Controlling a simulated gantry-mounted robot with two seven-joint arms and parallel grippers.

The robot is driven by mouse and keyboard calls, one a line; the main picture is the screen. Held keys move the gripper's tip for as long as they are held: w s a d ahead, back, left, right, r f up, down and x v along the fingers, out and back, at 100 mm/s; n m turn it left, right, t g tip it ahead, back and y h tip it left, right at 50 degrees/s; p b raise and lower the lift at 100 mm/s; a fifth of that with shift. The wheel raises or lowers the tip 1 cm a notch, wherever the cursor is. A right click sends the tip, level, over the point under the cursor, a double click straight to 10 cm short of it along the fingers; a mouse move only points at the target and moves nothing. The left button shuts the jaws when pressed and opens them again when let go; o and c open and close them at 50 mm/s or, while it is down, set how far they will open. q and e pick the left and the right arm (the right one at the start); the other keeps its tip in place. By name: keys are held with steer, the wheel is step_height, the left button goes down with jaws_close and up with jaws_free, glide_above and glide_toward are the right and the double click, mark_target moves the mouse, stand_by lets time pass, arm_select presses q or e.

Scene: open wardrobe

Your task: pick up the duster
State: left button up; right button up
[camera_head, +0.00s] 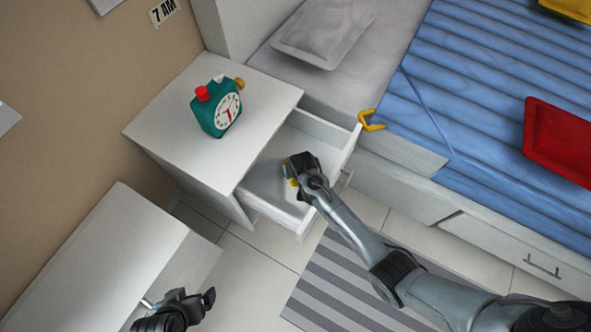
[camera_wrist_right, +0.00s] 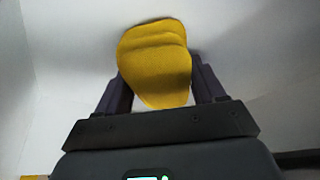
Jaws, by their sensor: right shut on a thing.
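The yellow duster (camera_wrist_right: 155,62) shows in the right wrist view as a rounded, soft-looking piece between my right fingers. In the head view only a small yellow part of it (camera_head: 291,181) shows beside the gripper. My right gripper (camera_head: 298,168) is shut on the duster inside the open drawer (camera_head: 265,178) of the white nightstand. The gripper hides much of the duster in the head view. My left gripper (camera_head: 190,304) is at the bottom left, away from the duster, in front of a white cabinet; its jaw gap is not clear.
A green clock (camera_head: 217,107) stands on the nightstand (camera_head: 262,90). The drawer walls surround my right gripper. A bed with a blue cover (camera_head: 480,90) and a yellow hook-shaped thing (camera_head: 371,122) is to the right. A white cabinet (camera_head: 110,255) is at the left. A striped rug (camera_head: 335,285) lies below.

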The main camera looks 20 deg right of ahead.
step_height(320, 180, up, 9)
steer(key=p, duration=0.5)
steer(key=shift+r+p, duration=0.45)
